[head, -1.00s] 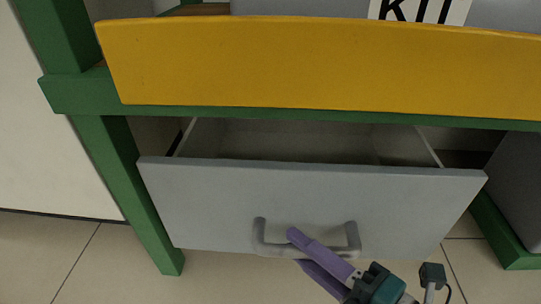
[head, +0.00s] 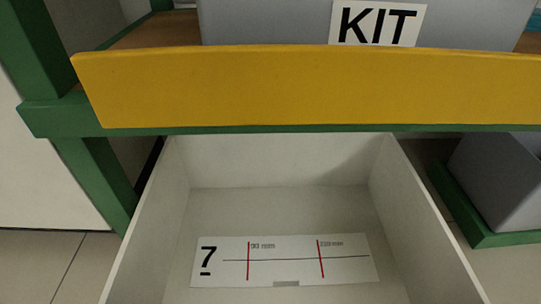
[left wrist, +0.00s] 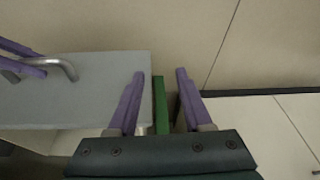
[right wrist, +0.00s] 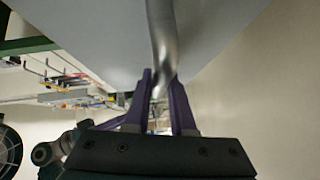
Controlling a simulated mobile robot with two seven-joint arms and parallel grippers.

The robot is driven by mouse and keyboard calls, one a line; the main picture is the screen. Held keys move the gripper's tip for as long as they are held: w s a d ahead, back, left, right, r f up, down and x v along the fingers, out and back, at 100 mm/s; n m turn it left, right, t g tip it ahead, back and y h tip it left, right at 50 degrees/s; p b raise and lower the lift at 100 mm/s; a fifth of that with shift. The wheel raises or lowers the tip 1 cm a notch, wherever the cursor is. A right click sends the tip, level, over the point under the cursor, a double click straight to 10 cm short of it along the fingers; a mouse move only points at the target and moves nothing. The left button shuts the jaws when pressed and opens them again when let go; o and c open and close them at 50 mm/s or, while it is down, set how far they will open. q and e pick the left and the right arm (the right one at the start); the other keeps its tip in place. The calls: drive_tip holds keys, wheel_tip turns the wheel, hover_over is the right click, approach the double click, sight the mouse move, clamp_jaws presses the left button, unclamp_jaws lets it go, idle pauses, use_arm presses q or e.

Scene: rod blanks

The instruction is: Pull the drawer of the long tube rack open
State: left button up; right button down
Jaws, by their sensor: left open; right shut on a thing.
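The drawer (head: 270,160) stands pulled well out below the yellow board in the head view, its pale inside in sight. A white card (head: 285,262) marked 7, with two red lines, lies on its floor. My right gripper (right wrist: 160,80) is shut on the drawer's grey bar handle (right wrist: 162,30) in the right wrist view. The handle also shows at the left of the left wrist view (left wrist: 66,66), on the grey drawer front (left wrist: 100,90). My left gripper (left wrist: 160,78) is open and empty by the front's end. Neither gripper shows in the head view.
The yellow board (head: 300,90) runs across above the drawer on a green frame (head: 75,115). A grey box labelled KIT (head: 270,22) stands behind it. A grey bin (head: 500,185) is at the right. Bare floor (head: 35,265) shows at the left.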

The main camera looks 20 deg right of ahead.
drive_tip(key=shift+s+a+r, duration=0.1)
drive_tip(key=shift+s+a, duration=0.1)
drive_tip(key=shift+s, duration=0.15)
drive_tip(key=c, duration=0.8)
unclamp_jaws()
drive_tip(key=shift+d, duration=0.1)
drive_tip(key=shift+o, duration=0.2)
drive_tip(key=p+v, duration=0.1)
drive_tip(key=v, duration=0.9)
